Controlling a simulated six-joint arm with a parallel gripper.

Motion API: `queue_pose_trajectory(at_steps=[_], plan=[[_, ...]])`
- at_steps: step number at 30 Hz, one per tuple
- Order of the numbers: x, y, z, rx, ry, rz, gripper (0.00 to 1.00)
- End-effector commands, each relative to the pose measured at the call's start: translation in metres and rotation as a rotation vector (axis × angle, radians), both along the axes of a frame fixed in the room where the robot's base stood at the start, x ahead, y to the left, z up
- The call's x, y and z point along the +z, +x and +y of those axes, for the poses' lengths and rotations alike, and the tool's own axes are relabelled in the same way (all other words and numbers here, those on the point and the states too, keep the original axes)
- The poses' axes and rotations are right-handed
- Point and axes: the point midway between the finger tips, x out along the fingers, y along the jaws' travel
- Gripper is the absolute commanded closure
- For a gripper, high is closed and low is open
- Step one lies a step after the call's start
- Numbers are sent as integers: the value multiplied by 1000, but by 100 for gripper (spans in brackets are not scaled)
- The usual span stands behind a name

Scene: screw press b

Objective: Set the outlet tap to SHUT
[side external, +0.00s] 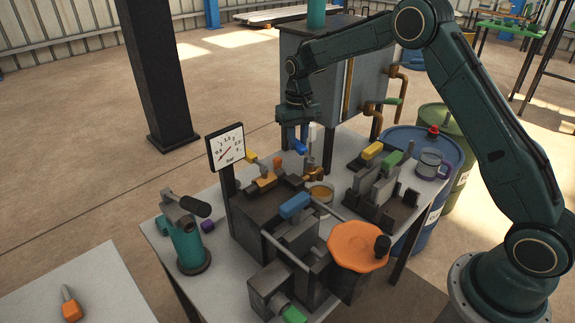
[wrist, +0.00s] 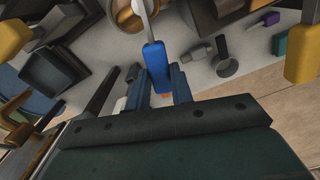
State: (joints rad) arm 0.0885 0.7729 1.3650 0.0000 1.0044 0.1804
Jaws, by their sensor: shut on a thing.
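A tap with a blue lever handle (side external: 299,147) stands behind the press on the work table. My gripper (side external: 296,139) reaches down onto the handle from above. In the wrist view its two fingers (wrist: 163,92) lie on either side of the blue grip's end and are shut on it. I cannot read any SHUT or OPEN marking, and the side view partly hides the tap body.
An orange handwheel (side external: 358,247) stands at the front right. Yellow (side external: 372,150) and green (side external: 391,158) levers stand to the right. A grey tank (side external: 325,85) rises behind.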

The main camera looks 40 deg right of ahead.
Motion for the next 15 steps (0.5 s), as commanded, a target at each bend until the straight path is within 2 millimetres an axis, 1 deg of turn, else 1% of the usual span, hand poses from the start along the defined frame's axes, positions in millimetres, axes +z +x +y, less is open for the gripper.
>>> queue_pose_trajectory(at_steps=[6, 15], plan=[[2, 3, 12, 162, 0, -5, 100], [2, 4, 20, 272, 0, -5, 100]])
